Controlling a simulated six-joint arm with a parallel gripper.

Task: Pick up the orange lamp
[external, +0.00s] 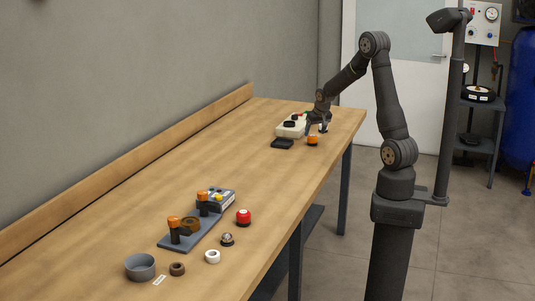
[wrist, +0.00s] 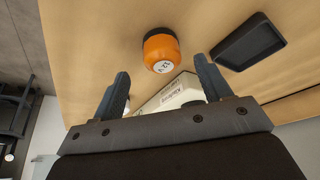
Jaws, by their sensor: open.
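The orange lamp (external: 313,140) stands near the far end of the bench, at its right edge. In the wrist view, the lamp (wrist: 161,50) shows an orange body, a dark collar and a white label. My gripper (external: 317,126) is just above or behind the lamp in the external view. In the wrist view, my gripper (wrist: 162,70) is open, with one finger on each side of the lamp's line and the lamp beyond the fingertips. Nothing is between the fingers except the view of a pale box behind. I cannot tell the exact gap to the lamp.
A black tray (external: 283,143) lies left of the lamp. A cream box (external: 291,129) with dark and red parts stands close behind. A grey fixture (external: 190,230), red button (external: 243,217), rings and a grey bowl (external: 140,266) are at the near end. The middle bench is clear.

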